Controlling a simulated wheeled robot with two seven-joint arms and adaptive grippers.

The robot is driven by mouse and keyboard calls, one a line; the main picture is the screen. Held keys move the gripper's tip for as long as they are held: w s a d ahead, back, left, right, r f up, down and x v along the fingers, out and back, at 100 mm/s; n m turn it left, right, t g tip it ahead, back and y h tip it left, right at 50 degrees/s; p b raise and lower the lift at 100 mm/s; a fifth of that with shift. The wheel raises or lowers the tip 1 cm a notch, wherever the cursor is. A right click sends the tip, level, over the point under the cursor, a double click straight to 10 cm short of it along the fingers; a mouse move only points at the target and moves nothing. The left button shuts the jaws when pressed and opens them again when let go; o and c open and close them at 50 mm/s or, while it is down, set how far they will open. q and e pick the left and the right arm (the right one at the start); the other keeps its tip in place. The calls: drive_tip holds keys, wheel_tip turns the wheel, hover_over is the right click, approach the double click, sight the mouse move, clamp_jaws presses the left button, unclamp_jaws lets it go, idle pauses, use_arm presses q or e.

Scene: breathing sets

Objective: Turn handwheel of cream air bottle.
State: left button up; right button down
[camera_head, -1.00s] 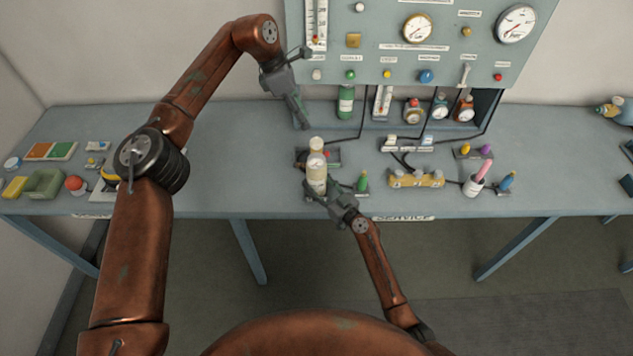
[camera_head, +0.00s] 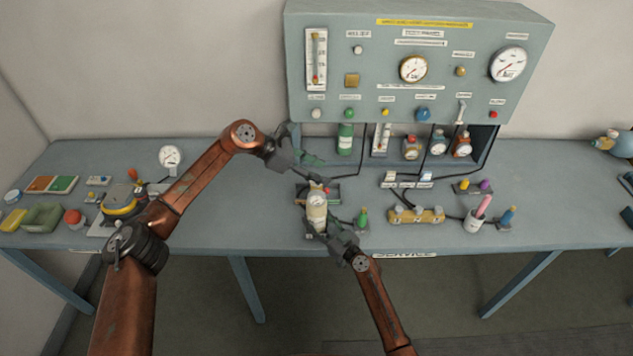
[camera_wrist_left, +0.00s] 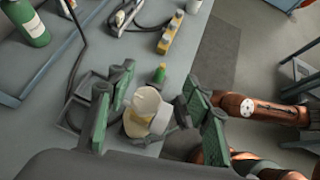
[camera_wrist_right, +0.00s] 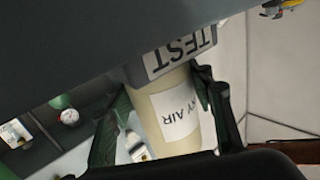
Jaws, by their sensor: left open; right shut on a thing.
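The cream air bottle (camera_head: 317,212) stands upright at the front middle of the bench, with a gauge on its side. My right gripper (camera_head: 322,229) is shut on its lower body; the right wrist view shows the bottle (camera_wrist_right: 172,110) with its "AIR" label between the fingers. My left gripper (camera_head: 318,168) is open, above and behind the bottle top, apart from it. In the left wrist view the bottle (camera_wrist_left: 143,105) lies between and beyond the open green fingers. The handwheel is not clear; a pale round top (camera_wrist_left: 160,120) shows there.
A grey wall panel (camera_head: 385,75) with gauges stands behind, with a green bottle (camera_head: 345,139) under it. A small green-topped item (camera_head: 362,218) and a yellow manifold (camera_head: 416,215) stand to the right.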

sight(312, 183)
use_arm(q)
drive_tip(key=shift+s+a+f+n+t+h, duration=0.15)
drive_tip(key=shift+s+f+n+t+h, duration=0.15)
drive_tip(key=shift+f+h, duration=0.25)
drive_tip(key=shift+s+a+f+n+t+h, duration=0.1)
drive_tip(key=shift+s+a+n+t+h, duration=0.15)
drive_tip(key=shift+t+h, duration=0.25)
drive_tip(key=s+a+f+n+t, duration=0.3)
drive_tip(key=s+a+n+t, duration=0.35)
drive_tip(key=a+t, duration=0.2)
drive_tip(key=shift+m+h, duration=0.25)
drive_tip(key=shift+m, duration=0.25)
drive_tip(key=x, duration=1.2)
drive_tip(key=shift+f, duration=0.2)
drive_tip(key=shift+c, duration=0.3)
drive_tip(key=c, duration=1.1)
